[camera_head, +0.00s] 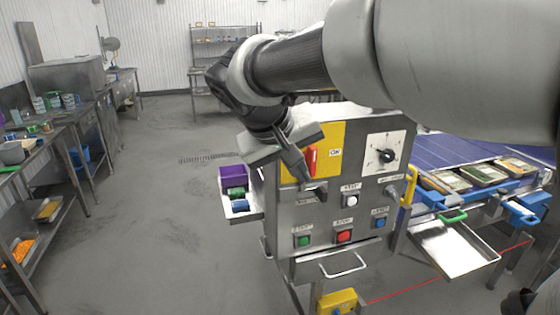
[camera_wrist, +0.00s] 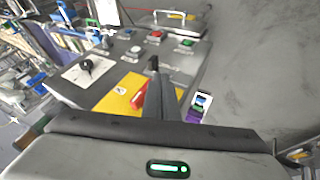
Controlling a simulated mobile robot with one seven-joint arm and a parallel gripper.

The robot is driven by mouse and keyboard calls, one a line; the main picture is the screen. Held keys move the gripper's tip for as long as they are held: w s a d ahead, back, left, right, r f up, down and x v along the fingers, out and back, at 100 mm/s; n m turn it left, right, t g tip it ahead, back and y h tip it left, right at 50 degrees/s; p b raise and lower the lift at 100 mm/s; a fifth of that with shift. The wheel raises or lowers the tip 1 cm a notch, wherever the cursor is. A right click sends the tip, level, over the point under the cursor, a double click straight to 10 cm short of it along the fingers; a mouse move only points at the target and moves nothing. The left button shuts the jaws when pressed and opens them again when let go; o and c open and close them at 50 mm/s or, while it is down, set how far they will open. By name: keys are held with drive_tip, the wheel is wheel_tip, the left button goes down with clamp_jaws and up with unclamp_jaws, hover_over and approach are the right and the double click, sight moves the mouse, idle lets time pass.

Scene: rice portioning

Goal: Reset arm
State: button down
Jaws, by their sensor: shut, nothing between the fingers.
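My gripper (camera_head: 318,193) is shut and empty in front of the upper left of a grey control box (camera_head: 325,250). It also shows in the wrist view (camera_wrist: 154,64), pointing across the panel. The panel carries a yellow plate (camera_head: 330,140) with a red switch (camera_head: 311,160), and a white dial plate (camera_head: 386,146) with a black knob. Below are a white button (camera_head: 351,201), a green button (camera_head: 303,241), a red button (camera_head: 344,236) and a blue button (camera_head: 380,223). In the head view my fingers overlap the panel near the red switch; I cannot tell whether they touch it.
A small side tray (camera_head: 240,212) with purple, green and blue items hangs left of the box. A blue conveyor (camera_head: 450,158) with food trays lies at right, with a metal chute (camera_head: 455,250) in front. Benches (camera_head: 60,140) line the left. The floor between is open.

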drive_tip(key=shift+d, duration=0.15)
drive_tip(key=s+d+f+y, duration=0.1)
drive_tip(key=s+d+f, duration=0.1)
drive_tip(key=s, duration=0.4)
drive_tip(key=s+d+f+m+y, duration=0.1)
drive_tip(key=s+d+f, duration=0.2)
drive_tip(key=s, duration=0.4)
drive_tip(key=s+d+f+m+y, duration=0.1)
drive_tip(key=s+d+f+y, duration=0.1)
drive_tip(key=s, duration=0.4)
drive_tip(key=shift+s+d+f, duration=0.3)
drive_tip(key=shift+d+f, duration=0.05)
drive_tip(key=shift+d, duration=0.4)
